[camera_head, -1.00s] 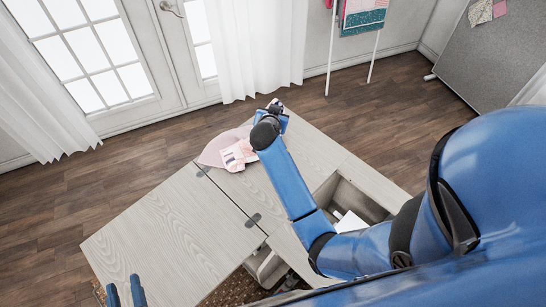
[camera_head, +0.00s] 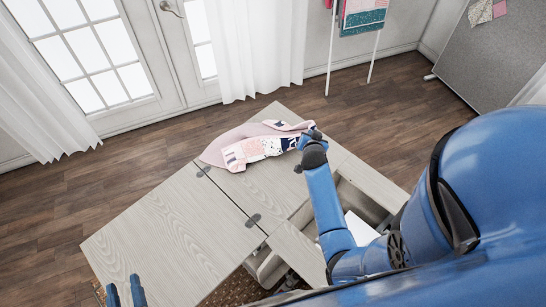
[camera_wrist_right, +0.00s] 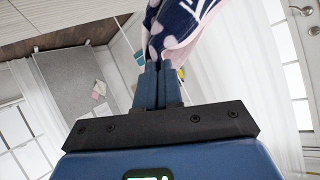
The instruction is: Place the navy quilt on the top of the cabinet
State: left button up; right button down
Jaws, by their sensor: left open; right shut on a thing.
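The quilt (camera_head: 258,147) is a patchwork of pink, white and navy. It lies bunched on the far part of the cabinet's wooden top (camera_head: 187,222). My right gripper (camera_head: 309,136) is at the quilt's right end. In the right wrist view my right gripper (camera_wrist_right: 158,72) is shut on a navy, pink-patterned piece of the quilt (camera_wrist_right: 178,27). My left gripper (camera_head: 126,290) is open and empty at the lower left, beside the cabinet top's near left edge. The quilt's underside is hidden.
An open compartment (camera_head: 358,203) with a white item in it is beside my right arm. Hinges (camera_head: 253,220) join the top's panels. A rack with hanging cloths (camera_head: 362,18) and a grey board (camera_head: 497,55) stand behind. The left panel of the top is bare.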

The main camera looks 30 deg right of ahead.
aim_at(340, 161)
jog(key=shift+m+y, duration=0.3)
jog(key=s+d+f, duration=0.2)
jog(key=d+f, duration=0.2)
jog(key=s+d+f, duration=0.2)
jog(key=d+f, duration=0.2)
jog(key=s+d+f, duration=0.1)
jog(key=d+f, duration=0.3)
jog(key=shift+s+d+f, duration=0.15)
jog(key=shift+s+f, duration=0.15)
jog(key=shift+s, duration=0.1)
jog(key=shift+d+f, duration=0.1)
jog(key=shift+f, duration=0.05)
dwell(0.4)
jog(key=c, duration=0.9)
grip_release()
